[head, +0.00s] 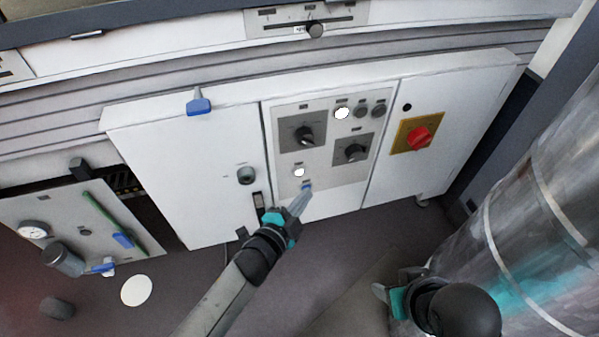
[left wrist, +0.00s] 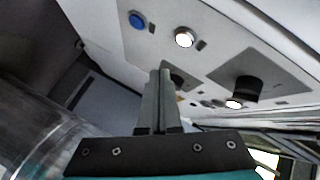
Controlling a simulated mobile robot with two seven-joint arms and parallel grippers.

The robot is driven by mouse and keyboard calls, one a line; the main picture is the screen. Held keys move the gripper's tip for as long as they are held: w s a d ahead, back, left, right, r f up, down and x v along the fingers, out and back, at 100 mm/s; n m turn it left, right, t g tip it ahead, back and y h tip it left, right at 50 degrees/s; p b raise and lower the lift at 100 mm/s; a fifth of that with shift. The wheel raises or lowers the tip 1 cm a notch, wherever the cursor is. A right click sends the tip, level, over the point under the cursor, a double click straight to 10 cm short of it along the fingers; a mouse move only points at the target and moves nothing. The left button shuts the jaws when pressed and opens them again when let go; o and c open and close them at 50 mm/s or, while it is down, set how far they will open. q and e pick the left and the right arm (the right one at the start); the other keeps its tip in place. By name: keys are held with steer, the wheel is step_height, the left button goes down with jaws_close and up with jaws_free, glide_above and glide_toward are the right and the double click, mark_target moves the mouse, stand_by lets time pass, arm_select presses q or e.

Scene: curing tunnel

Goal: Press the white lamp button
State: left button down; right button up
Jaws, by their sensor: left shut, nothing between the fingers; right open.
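The white lamp button (head: 299,172) is a small bright round button low on the grey control panel (head: 342,178), and it also shows in the left wrist view (left wrist: 184,38). My left gripper (head: 304,192) is shut and empty, its fingertips just below the white button in the head view. In the left wrist view the closed fingers (left wrist: 164,72) point towards the panel, with the button beyond them; no contact shows. A blue button (left wrist: 137,20) sits beside the white one. My right gripper (head: 384,291) is open, low and away from the panel.
Dark rotary knobs (head: 304,136) and a second bright white lamp (head: 342,113) are higher on the panel. A red switch on a yellow plate (head: 419,138) is at right. A large metal cylinder (head: 520,220) stands at far right.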

mark_target(299, 171)
arm_select(q)
steer(key=shift+w+a, duration=0.3)
steer(key=shift+w, duration=0.6)
steer(key=shift+w+a, duration=0.3)
steer(key=shift+w, duration=0.55)
arm_select(e)
steer(key=shift+w+a+t, duration=0.4)
steer(key=shift+w+a, duration=0.05)
steer(key=shift+a, duration=0.05)
arm_select(q)
steer(key=shift+w, duration=0.1)
steer(key=shift+w+a, duration=0.15)
steer(key=shift+w, duration=0.15)
steer(key=shift+w+a, duration=0.1)
steer(key=shift+w, duration=0.25)
stand_by(1.0)
steer(key=shift+s+d, duration=0.25)
steer(key=shift+s, duration=0.5)
arm_select(e)
steer(key=shift+r, duration=0.15)
